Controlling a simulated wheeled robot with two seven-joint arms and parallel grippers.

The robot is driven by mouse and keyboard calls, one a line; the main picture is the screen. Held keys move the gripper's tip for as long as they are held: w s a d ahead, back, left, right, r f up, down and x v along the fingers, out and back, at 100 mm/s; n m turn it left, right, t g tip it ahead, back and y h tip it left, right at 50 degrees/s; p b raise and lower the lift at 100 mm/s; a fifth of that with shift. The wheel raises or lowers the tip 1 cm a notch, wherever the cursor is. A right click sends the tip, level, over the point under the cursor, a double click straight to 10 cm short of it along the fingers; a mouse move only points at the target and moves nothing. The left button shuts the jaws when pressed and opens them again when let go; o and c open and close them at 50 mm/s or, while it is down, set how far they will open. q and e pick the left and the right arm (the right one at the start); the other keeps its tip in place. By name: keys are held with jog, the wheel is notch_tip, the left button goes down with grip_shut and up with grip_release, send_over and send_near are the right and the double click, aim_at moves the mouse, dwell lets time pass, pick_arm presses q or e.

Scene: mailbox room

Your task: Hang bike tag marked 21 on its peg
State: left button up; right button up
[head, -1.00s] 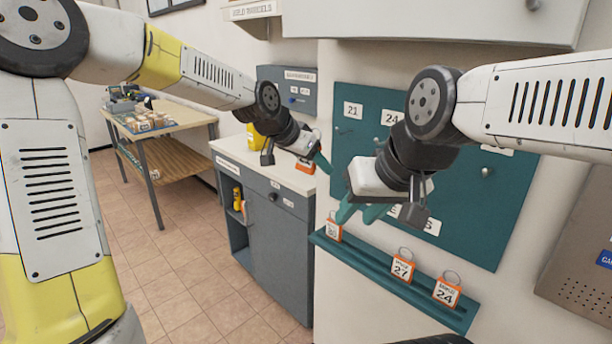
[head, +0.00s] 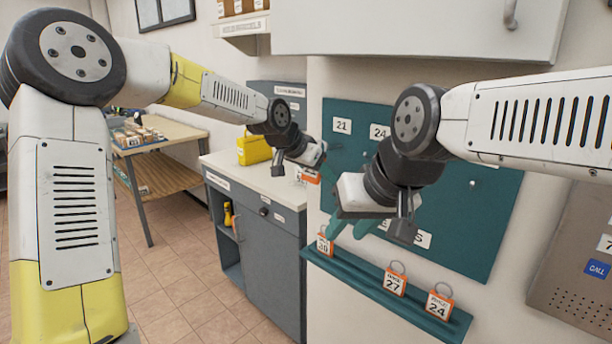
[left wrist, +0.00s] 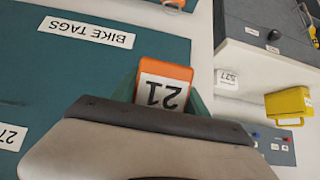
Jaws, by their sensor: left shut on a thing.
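The orange-framed tag 21 (left wrist: 162,92) is between the teal fingers of my left gripper (head: 322,178), which is shut on it. In the head view only a bit of its orange (head: 312,178) shows, near the left edge of the teal board (head: 480,230). The board's 21 label (head: 342,126) is at its upper left, above and right of that gripper. The peg under the label is too small to make out clearly. My right gripper (head: 352,228) is in front of the board's lower left, its teal fingers apart and empty.
Tags 30 (head: 325,243), 27 (head: 395,281) and 24 (head: 439,302) stand on the teal ledge (head: 350,280) below the board. A grey cabinet (head: 265,250) with a yellow box (head: 254,149) on top stands left. A white wall cabinet (head: 420,30) overhangs the board.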

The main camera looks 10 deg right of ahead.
pick_arm(q)
jog(key=w+d+f, duration=0.2)
jog(key=d, duration=0.1)
jog(key=shift+w+d, duration=0.1)
jog(key=shift+w, duration=0.1)
dwell(0.4)
dwell(0.7)
jog(key=o, duration=1.4)
jog(key=shift+o, duration=0.2)
